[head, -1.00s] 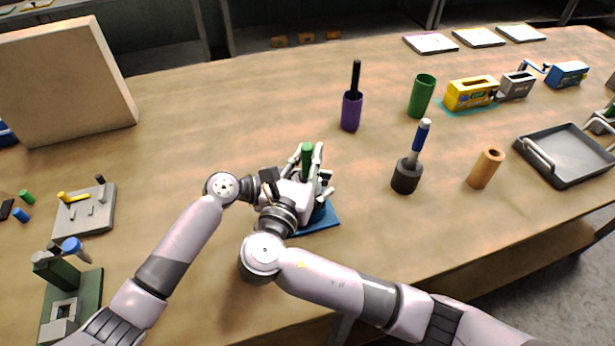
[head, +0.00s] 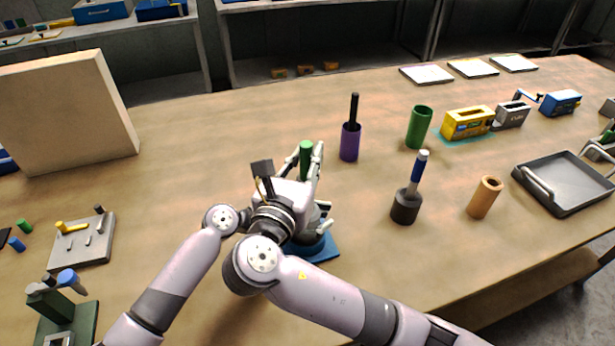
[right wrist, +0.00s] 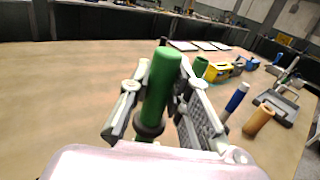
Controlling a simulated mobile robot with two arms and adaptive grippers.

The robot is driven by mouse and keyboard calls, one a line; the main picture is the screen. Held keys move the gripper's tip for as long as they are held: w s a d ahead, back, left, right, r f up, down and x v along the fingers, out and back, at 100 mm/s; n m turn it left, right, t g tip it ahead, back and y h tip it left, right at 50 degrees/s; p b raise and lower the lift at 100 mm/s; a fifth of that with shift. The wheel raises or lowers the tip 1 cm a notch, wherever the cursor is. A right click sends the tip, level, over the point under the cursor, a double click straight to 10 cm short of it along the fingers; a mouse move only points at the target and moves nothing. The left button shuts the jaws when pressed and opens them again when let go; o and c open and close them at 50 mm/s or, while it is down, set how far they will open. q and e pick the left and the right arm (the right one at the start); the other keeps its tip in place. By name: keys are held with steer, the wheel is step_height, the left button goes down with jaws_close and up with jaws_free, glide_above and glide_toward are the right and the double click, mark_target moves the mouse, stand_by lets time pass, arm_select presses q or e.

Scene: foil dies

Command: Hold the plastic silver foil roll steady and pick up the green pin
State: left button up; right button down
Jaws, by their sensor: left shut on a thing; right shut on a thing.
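The green pin (head: 306,158) stands upright between the fingers of my right gripper (head: 307,172), the upper one, which is shut on it. In the right wrist view the pin (right wrist: 160,88) shows between both fingers, with a dark ring (right wrist: 148,129) around its lower part. My left gripper (head: 322,218), the lower one, is shut low down, just above a blue base plate (head: 326,253). What it holds is mostly hidden by the hands, apparently the silver foil roll. Whether the pin's lower end is clear of the roll is hidden.
A purple cup (head: 350,145) with a black rod, a dark holder (head: 404,209) with a blue-handled tool, a green cup (head: 418,128) and an orange tube (head: 484,198) stand to the right. A grey tray (head: 566,184) is farther right.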

arm_select(q)
steer(key=shift+s+a+f, duration=0.1)
steer(key=shift+f, duration=0.2)
arm_select(e)
steer(key=shift+r, duration=1)
arm_select(q)
steer(key=o, duration=1.3)
steer(key=shift+s+a+r, duration=0.1)
steer(key=shift+r, duration=0.05)
arm_select(e)
steer(key=shift+s+a, duration=0.2)
arm_select(q)
steer(key=o, duration=0.3)
steer(key=shift+r, duration=0.1)
arm_select(e)
steer(key=shift+w+d, duration=0.1)
